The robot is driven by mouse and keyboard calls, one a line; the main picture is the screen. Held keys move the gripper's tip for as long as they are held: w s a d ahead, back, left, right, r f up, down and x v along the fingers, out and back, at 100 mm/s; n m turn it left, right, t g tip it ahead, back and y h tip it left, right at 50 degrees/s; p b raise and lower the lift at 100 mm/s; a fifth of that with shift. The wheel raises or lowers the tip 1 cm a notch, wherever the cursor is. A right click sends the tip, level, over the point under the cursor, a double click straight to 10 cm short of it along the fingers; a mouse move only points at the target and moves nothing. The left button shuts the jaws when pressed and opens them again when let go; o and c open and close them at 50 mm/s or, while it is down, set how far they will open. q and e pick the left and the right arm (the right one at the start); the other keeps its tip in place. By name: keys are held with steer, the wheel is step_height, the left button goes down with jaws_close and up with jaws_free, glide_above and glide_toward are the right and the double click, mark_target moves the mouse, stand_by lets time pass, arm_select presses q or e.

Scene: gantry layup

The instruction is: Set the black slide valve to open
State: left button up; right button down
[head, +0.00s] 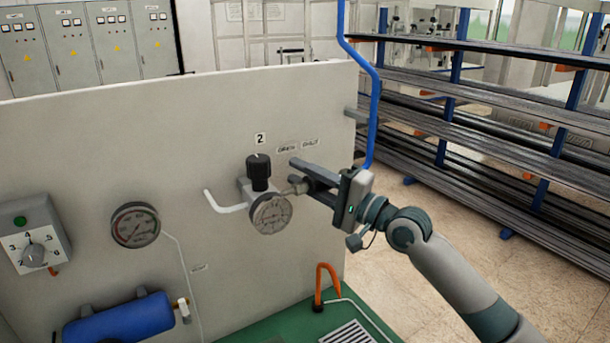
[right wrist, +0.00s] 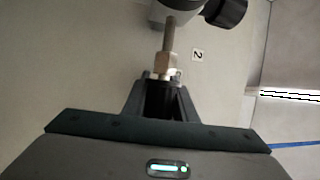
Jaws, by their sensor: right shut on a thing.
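My right gripper (head: 308,179) is at the fitting on the right of the regulator marked 2 in the head view. In the right wrist view its dark fingers (right wrist: 161,80) are shut on a dark piece (right wrist: 164,98) that looks like the black slide valve, just beyond a brass hex nut (right wrist: 162,62). The fingers hide most of it, so its exact position along the line cannot be told. Two small labels, seemingly OPEN (head: 287,149) and SHUT (head: 310,144), are on the panel above the fingers. My left gripper is not in view.
The regulator has a black knob (head: 259,172) and a round gauge (head: 269,214) close to the fingers. A blue pipe (head: 374,110) rises just behind my right gripper. An orange hook-shaped tube (head: 320,284) stands below. A rack of long bars (head: 500,120) is at right.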

steer(key=c, duration=1.7)
jaws_free()
steer(key=shift+f, duration=0.2)
steer(key=shift+c, duration=0.2)
steer(key=o, duration=0.3)
steer(key=shift+s+a+r, duration=0.2)
steer(key=shift+a, duration=0.1)
steer(key=shift+s+d+f, duration=0.15)
steer(key=shift+d+f, duration=0.05)
steer(key=shift+d, duration=0.4)
arm_select(q)
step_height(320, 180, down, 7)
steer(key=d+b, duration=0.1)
steer(key=b, duration=0.5)
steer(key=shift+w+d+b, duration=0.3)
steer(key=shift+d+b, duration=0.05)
arm_select(e)
steer(key=v, duration=1.6)
steer(key=shift+s+r, duration=0.15)
steer(key=shift+s, duration=0.2)
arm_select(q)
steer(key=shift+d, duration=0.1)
